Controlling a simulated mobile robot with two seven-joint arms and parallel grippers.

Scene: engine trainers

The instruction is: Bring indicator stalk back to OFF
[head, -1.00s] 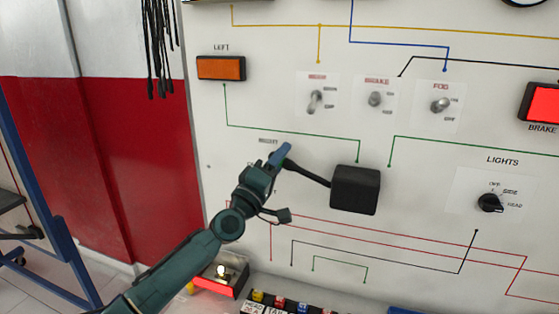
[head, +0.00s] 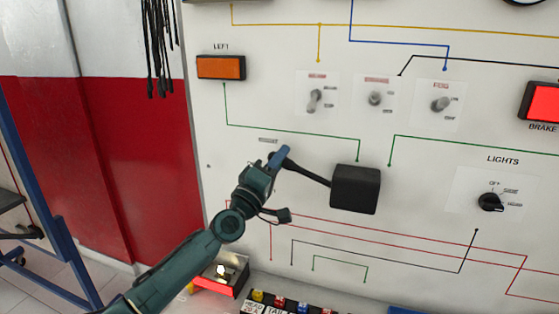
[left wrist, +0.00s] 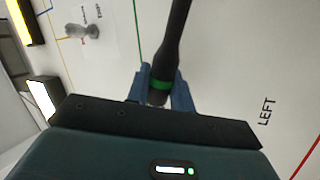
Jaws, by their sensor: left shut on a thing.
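The indicator stalk (head: 308,174) is a black lever that runs left and slightly up from a black box (head: 355,189) on the white panel. My left gripper (head: 279,157) is at the stalk's free left end, its blue fingers shut on it. In the left wrist view the stalk (left wrist: 173,45) has a green band near its tip, and the blue fingers of the gripper (left wrist: 166,90) lie on both sides of it. The OFF mark for the stalk cannot be read; a small label (head: 268,140) above the gripper is blurred. My right gripper is not in view.
An orange LEFT lamp (head: 221,67) is at the panel's upper left. Toggle switches, including one (head: 314,100), stand above the stalk. A LIGHTS knob (head: 491,202) is to the right. A small red-fronted box (head: 220,274) is below the arm.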

